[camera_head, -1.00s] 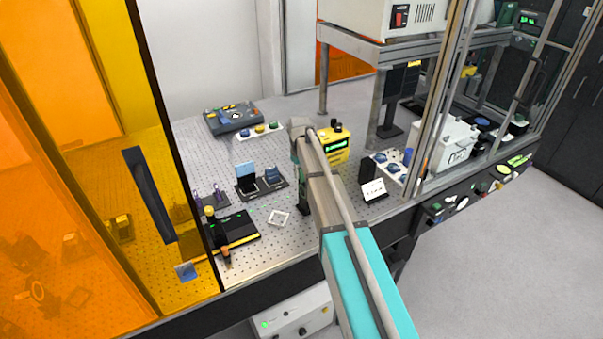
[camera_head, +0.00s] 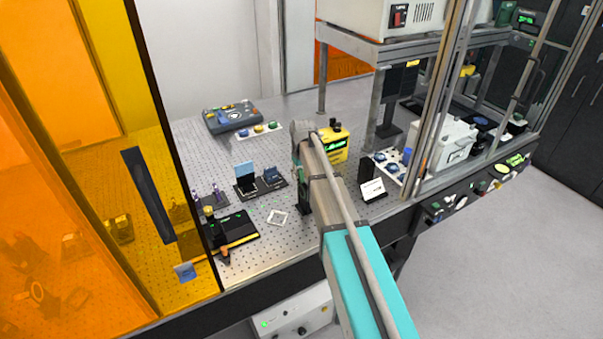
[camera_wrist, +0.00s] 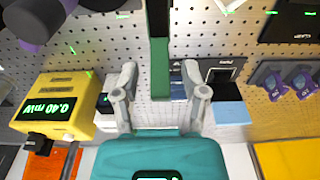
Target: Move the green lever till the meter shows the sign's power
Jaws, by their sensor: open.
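The green lever (camera_wrist: 160,62) hangs down from the top of the wrist view as a long upright bar. My gripper (camera_wrist: 160,78) is open, with one grey finger on each side of the lever's lower end and a visible gap on both sides. The yellow meter (camera_wrist: 72,88) stands left of my gripper and reads 0.40 mW. It also shows behind my arm in the head view (camera_head: 337,143). A white sign card (camera_head: 373,189) stands right of my arm, its writing too small to read. In the head view my arm largely hides the gripper and lever.
An orange panel with a dark handle (camera_head: 149,194) closes the left side. Shelf posts (camera_head: 376,105) stand at the right.

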